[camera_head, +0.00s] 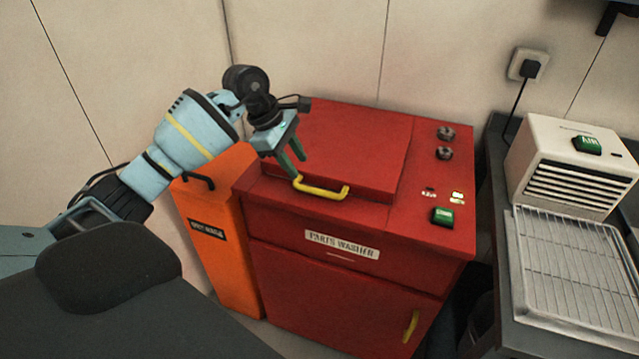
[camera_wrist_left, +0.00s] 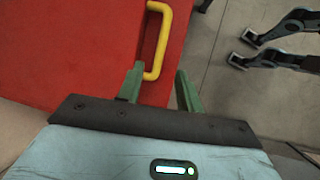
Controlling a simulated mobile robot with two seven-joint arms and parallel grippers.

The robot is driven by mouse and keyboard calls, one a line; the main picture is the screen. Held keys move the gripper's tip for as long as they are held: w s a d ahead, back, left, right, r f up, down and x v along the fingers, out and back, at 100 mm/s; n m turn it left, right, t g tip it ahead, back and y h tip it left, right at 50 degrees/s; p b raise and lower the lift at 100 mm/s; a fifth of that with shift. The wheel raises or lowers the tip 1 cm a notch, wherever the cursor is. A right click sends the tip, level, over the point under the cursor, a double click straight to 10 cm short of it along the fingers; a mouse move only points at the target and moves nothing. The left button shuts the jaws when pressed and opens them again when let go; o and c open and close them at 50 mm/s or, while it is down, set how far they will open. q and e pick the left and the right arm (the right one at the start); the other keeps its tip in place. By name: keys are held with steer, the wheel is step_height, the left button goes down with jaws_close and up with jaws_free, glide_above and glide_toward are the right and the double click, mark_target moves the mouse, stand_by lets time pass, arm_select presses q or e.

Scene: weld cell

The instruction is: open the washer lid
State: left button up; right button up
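The parts washer (camera_head: 335,270) is a red cabinet with a label on its front. Its red lid (camera_head: 345,150) lies flat and shut on top. A yellow lid handle (camera_head: 322,192) sits at the lid's front edge and also shows in the left wrist view (camera_wrist_left: 163,40). My left gripper (camera_head: 293,170) is above the left end of the handle, with its green fingers pointing down. In the left wrist view the fingers (camera_wrist_left: 160,88) are apart, and the handle's near end is between or just beyond their tips; contact cannot be told. My right gripper does not show clearly.
An orange bin (camera_head: 225,245) stands left of the washer. Knobs (camera_head: 445,143) and a green button (camera_head: 443,216) are on its right top. A dark bench at right bears a white dryer (camera_head: 570,160) and wire rack (camera_head: 575,265). A lower door handle (camera_head: 411,326) is yellow.

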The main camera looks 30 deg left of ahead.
mark_target(314, 189)
arm_select(q)
steer(key=shift+x, duration=3.95)
steer(key=shift+d, duration=0.1)
jaws_close()
